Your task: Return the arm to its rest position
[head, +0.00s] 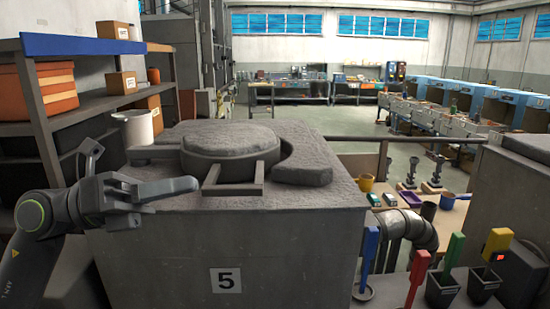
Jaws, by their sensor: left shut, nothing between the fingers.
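My left arm comes in from the lower left. Its gripper (188,185) is shut and empty, with the fingers pointing right. It appears in front of the near left part of a grey furnace block (290,250) marked with a 5. Whether the fingers touch the block cannot be told. A round grey lid-like piece (231,140) sits on top of the block, with a frame-like handle (233,188) at its front. My right gripper does not show.
A white cup (135,128) stands behind my left gripper, near the block's left edge. A shelf (80,45) with boxes is close on the left. At the right, a bench (450,215) holds small tools, and dark containers (441,290) with coloured handles stand in front.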

